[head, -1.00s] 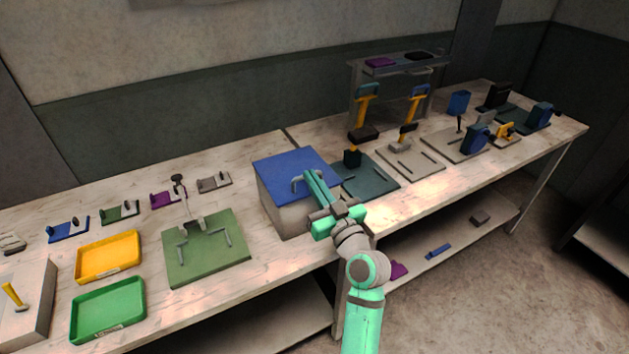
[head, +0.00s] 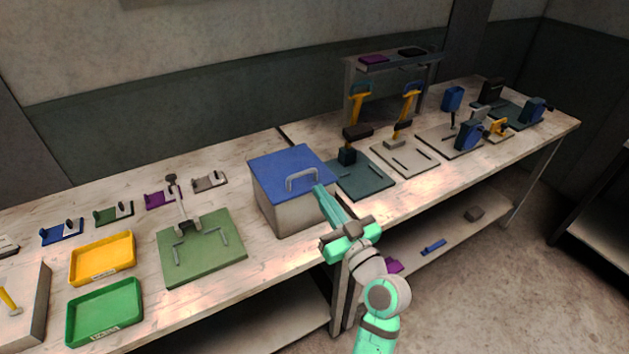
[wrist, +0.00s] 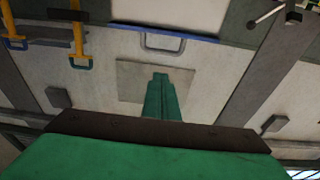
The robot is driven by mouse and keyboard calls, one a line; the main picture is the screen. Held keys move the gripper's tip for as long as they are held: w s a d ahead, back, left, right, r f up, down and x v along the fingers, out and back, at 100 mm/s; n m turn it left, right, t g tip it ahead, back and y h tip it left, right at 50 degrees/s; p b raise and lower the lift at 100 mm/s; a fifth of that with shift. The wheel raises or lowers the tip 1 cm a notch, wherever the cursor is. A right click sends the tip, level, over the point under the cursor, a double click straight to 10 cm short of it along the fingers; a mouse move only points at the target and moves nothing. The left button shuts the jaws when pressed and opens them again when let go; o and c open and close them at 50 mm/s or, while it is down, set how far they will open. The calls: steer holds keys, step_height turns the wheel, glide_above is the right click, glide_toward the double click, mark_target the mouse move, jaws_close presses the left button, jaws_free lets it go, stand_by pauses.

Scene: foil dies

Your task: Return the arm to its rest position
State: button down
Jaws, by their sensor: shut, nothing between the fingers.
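My gripper (head: 321,190) is teal-green, with its fingers together and empty. The grey lid handle (head: 302,177) stands free of the fingers in the head view. The lid (head: 270,167) lies on the box. I cannot tell the exact gap between fingertips and box.
Left of the box are a green plate fixture (head: 202,262), a yellow tray (head: 103,280) and a green tray (head: 70,325). Right of it are a dark teal plate (head: 370,187) and yellow-handled presses. A lower shelf (head: 450,232) holds small parts.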

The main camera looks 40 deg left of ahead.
steer(key=shift+s+d+f, duration=0.2)
steer(key=shift+d+f, duration=0.15)
steer(key=shift+d, duration=0.2)
steer(key=shift+s+d+f, duration=0.15)
steer(key=shift+d+f, duration=0.15)
steer(key=shift+d, duration=0.2)
steer(key=s+d+f+m+t+h, duration=0.4)
steer(key=d+f+m+h, duration=0.3)
steer(key=f, duration=0.3)
steer(key=s+d+f+m+t+h, duration=0.4)
steer(key=d+f+m+h, duration=0.15)
steer(key=d+f, duration=0.45)
steer(key=s+d+h, duration=0.3)
steer(key=s+d, duration=0.4)
steer(key=s, duration=0.4)
steer(key=s+d+h, duration=0.3)
steer(key=s+d, duration=0.4)
steer(key=s, duration=0.5)
steer(key=shift+f+m, duration=0.45)
